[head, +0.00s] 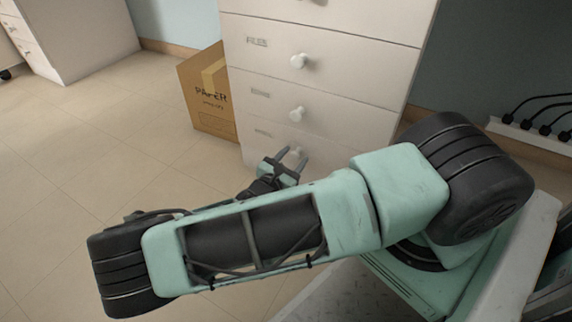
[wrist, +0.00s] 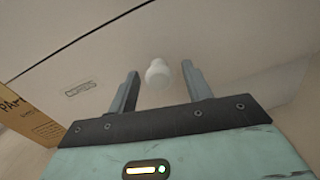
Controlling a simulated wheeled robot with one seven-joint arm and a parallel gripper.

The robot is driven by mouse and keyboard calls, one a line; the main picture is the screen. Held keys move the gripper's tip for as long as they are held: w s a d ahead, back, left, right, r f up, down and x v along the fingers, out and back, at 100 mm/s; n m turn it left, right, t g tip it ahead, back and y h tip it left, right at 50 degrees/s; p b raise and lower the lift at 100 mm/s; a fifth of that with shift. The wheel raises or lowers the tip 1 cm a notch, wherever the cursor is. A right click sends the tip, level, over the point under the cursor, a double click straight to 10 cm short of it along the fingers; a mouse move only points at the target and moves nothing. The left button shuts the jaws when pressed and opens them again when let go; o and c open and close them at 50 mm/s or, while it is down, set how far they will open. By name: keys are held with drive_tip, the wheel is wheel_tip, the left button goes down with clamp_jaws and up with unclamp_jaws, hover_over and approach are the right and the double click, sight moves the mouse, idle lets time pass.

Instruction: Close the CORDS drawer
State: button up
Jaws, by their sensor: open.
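The CORDS drawer (wrist: 108,73) fills much of the wrist view, with its small label at the left and a white round knob (wrist: 158,73). In the head view it is the lowest visible drawer (head: 249,143) of the white cabinet, partly hidden by my arm. Its front looks flush or nearly flush with the drawer above; I cannot tell if a small gap is left. My gripper (wrist: 161,84) is open, with one finger on each side of the knob in the picture. I cannot tell if anything touches. In the head view my gripper (head: 292,157) is low before the knob.
Above are more drawers with white knobs, one labelled FILES (head: 330,50). A cardboard PAPER box (head: 207,110) stands against the cabinet's left side. A power strip with black cords (head: 540,130) is at the right wall. Open tiled floor (head: 90,150) lies to the left.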

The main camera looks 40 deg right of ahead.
drive_tip(key=p+v, duration=0.7)
drive_tip(key=v, duration=1)
drive_tip(key=shift+s+a, duration=0.1)
